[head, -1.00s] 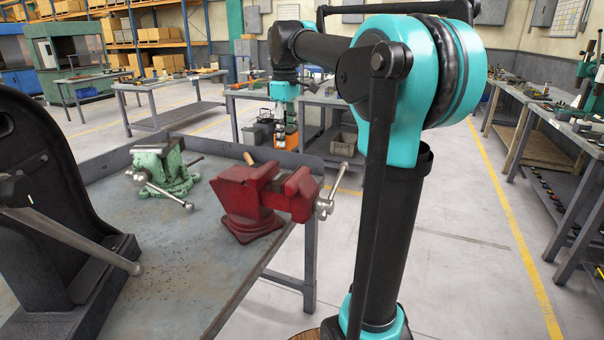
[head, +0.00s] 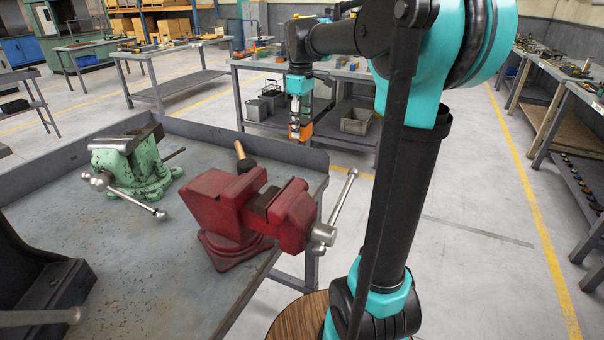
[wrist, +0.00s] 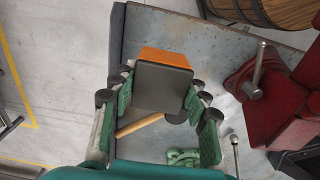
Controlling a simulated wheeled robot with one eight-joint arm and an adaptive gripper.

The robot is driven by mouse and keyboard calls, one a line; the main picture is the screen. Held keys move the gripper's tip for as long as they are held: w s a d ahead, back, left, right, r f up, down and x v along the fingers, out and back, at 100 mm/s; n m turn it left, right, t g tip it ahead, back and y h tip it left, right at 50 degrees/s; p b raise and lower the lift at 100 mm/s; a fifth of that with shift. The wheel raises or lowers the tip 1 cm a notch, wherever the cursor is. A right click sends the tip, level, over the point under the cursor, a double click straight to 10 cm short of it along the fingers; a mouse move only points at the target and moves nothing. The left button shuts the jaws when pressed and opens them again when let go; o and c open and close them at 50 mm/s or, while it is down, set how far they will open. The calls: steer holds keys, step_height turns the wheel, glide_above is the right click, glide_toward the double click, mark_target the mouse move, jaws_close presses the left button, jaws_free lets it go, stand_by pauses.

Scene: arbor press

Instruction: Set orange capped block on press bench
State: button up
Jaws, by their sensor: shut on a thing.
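The orange block (head: 304,131) shows at the far end of my arm in the head view, small and partly covered by the fingers. In the wrist view my gripper (wrist: 155,95) is shut on the orange block (wrist: 165,57), whose dark cap (wrist: 161,87) faces the camera. The press bench (head: 165,225) is a worn grey metal table with a raised rim. In the wrist view the block overlaps the bench (wrist: 215,42) near its edge; its height above the bench I cannot tell. The black arbor press (head: 45,285) is cut off at the left edge.
A red vise (head: 235,210) and a green vise (head: 135,165) stand on the bench. A wooden-handled tool (wrist: 138,125) lies near the back rim. A wooden barrel (wrist: 290,10) stands beside the bench. Bare bench top lies between press and vises.

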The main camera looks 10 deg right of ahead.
mark_target(302, 138)
step_height(302, 138, down, 17)
steer(key=shift+r, duration=0.2)
stand_by(0.4)
steer(key=o, duration=1.4)
steer(key=shift+f, duration=0.1)
step_height(302, 138, up, 12)
steer(key=shift+r, duration=0.15)
steer(key=shift+d, duration=0.1)
